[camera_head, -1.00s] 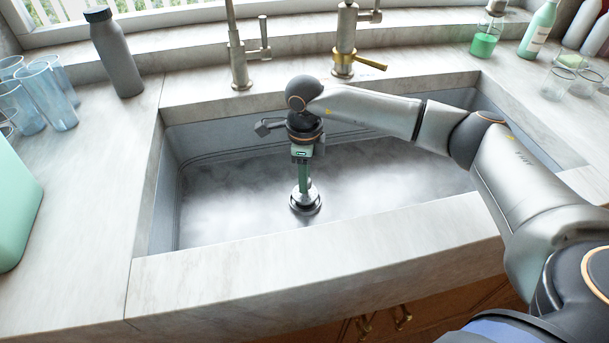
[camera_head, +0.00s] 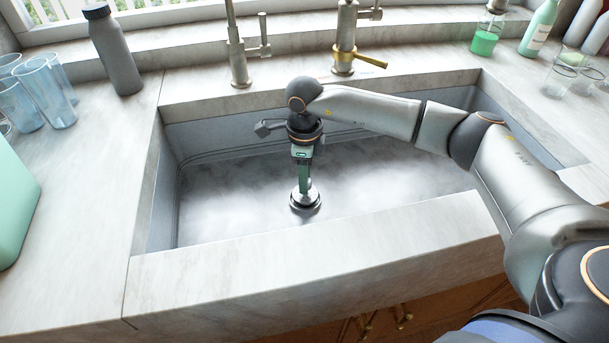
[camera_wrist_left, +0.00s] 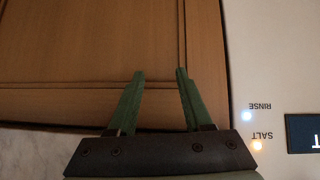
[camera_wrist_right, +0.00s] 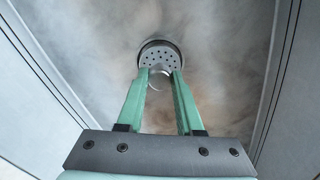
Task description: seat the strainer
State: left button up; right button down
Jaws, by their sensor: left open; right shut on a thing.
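The strainer (camera_head: 304,196) is a round metal piece low in the sink basin (camera_head: 390,185), near its middle. In the right wrist view the strainer (camera_wrist_right: 160,57) shows a perforated face, with a dark ring around its far edge. My right gripper (camera_head: 304,185) points straight down and is shut on the strainer; its green fingers (camera_wrist_right: 158,78) meet at the strainer's near side. I cannot tell how far the strainer sits inside the drain, as the fingers hide part of it. My left gripper (camera_wrist_left: 160,73) is open and empty, in front of a wooden cabinet door.
Two faucets (camera_head: 238,50) stand behind the sink. A grey bottle (camera_head: 113,50) and blue glasses (camera_head: 40,95) are on the left counter. A green soap bottle (camera_head: 485,42) and clear glasses (camera_head: 563,75) are at right. The basin around the gripper is clear.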

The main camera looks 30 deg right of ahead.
jog(key=shift+f+b, duration=0.5)
jog(key=shift+f, duration=0.3)
jog(key=shift+c, duration=2.4)
grip_release()
notch_tip(320, 180, up, 13)
jog(key=shift+f+p, duration=0.15)
jog(key=shift+p, duration=0.25)
